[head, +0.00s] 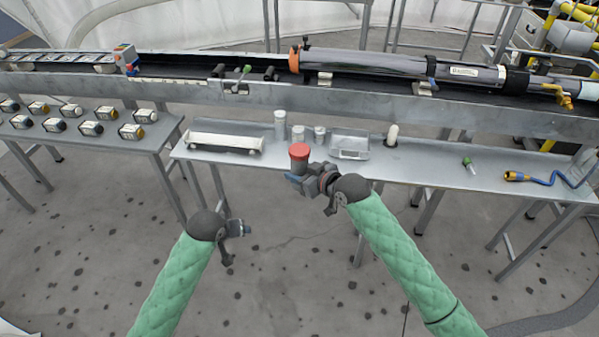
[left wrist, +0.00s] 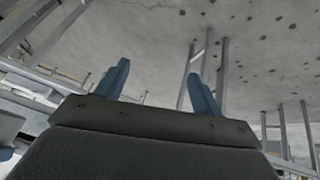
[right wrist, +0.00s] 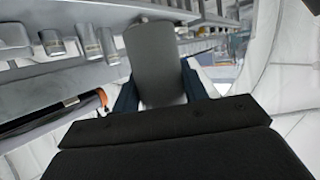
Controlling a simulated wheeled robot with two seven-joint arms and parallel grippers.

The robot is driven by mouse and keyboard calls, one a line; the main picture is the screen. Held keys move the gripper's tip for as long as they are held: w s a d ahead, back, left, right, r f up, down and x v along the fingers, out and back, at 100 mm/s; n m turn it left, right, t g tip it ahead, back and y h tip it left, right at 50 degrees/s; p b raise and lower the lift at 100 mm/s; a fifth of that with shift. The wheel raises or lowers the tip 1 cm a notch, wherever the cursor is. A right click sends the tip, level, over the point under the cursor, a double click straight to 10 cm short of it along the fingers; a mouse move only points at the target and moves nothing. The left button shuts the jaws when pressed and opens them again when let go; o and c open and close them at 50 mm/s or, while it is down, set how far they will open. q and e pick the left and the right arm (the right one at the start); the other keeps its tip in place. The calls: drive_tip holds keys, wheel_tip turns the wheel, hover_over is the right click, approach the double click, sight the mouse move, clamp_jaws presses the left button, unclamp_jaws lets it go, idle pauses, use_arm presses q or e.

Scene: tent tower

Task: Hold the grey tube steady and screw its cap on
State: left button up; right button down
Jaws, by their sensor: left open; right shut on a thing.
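A grey tube (head: 298,168) with a red top (head: 299,150) stands about upright at the front edge of the middle table. The red top looks like a cap; I cannot tell how firmly it sits. My right gripper (head: 296,180) is shut on the tube's grey body from the right. In the right wrist view the grey tube (right wrist: 155,65) is between the fingers (right wrist: 160,95), and no red shows. My left gripper (head: 246,228) is open and empty, left of and lower than the tube, apart from it. Its spread fingers show in the left wrist view (left wrist: 158,85).
On the middle table (head: 440,175) are a white tray (head: 225,142), several small cylinders (head: 280,122), a clear box (head: 350,146), a green-topped item (head: 468,162) and a blue-yellow tool (head: 515,176). A long rail with a dark tube (head: 390,65) runs behind. Floor is free in front.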

use_arm(q)
drive_tip(key=w+d+r+n, duration=0.1)
drive_tip(key=w+r, duration=0.4)
drive_tip(key=w, duration=0.2)
drive_tip(key=w+d+r, duration=0.1)
drive_tip(key=w+r, duration=0.3)
drive_tip(key=w, duration=0.3)
wheel_tip(320, 180, up, 22)
drive_tip(key=g, duration=0.5)
hover_over(299, 149)
drive_tip(key=w, duration=0.1)
drive_tip(key=shift+w+d+y, duration=0.15)
drive_tip(key=shift+d+y, duration=0.25)
drive_tip(key=shift+s+a+r+g+y, duration=0.4)
drive_tip(key=shift+s+r+g+y, duration=0.1)
drive_tip(key=shift+s+r, duration=0.15)
drive_tip(key=shift+f, duration=0.15)
drive_tip(key=shift+f, duration=3.9)
drive_tip(key=shift+c, duration=0.2)
